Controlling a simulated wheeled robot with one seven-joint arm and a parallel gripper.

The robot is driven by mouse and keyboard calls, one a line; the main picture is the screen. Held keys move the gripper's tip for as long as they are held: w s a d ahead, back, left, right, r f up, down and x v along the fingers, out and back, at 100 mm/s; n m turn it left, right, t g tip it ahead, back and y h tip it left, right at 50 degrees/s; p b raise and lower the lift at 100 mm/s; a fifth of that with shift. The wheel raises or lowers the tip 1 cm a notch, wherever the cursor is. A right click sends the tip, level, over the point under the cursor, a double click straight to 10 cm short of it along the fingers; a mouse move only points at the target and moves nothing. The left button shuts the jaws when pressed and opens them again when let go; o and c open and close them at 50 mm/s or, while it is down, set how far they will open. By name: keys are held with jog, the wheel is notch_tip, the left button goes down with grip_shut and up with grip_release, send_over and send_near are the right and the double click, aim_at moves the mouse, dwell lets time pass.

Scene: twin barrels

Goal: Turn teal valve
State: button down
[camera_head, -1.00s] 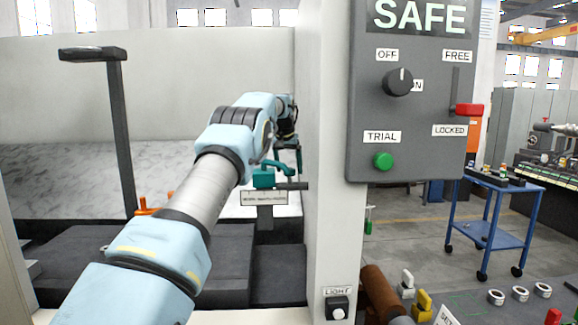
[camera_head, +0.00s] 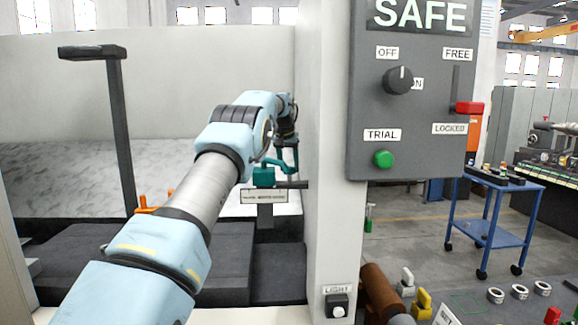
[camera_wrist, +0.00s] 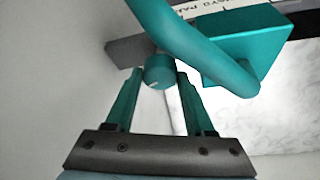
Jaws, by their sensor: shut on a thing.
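The teal valve (camera_head: 263,177) is a block with a curved pipe-like handle, set above a small label plate inside the enclosure. In the wrist view the teal valve block (camera_wrist: 235,45) is at the upper right, and its thick curved handle runs across the top. A round teal knob (camera_wrist: 159,71) with a pale mark sits between my teal fingertips. My gripper (camera_wrist: 159,82) is shut on this knob. In the head view my gripper (camera_head: 287,158) is small, just above and right of the valve block, close to the white pillar, and its grip is hard to make out.
The white pillar (camera_head: 328,230) stands just right of my gripper and carries a grey control panel (camera_head: 420,110). A dark post (camera_head: 120,135) with a flat top stands at the left. A dark bar (camera_head: 290,185) juts right from the valve. A blue cart (camera_head: 497,215) stands outside.

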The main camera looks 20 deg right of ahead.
jog(key=shift+d+n, duration=0.1)
jog(key=shift+n, duration=0.3)
jog(key=shift+n+t+y, duration=0.4)
jog(key=shift+n+y, duration=0.6)
jog(key=shift+n, duration=1.4)
jog(key=shift+c, duration=1.3)
grip_release()
jog(key=v, duration=1)
jog(key=shift+r, duration=0.35)
jog(key=shift+s+d, duration=0.1)
jog(key=shift+s, duration=0.05)
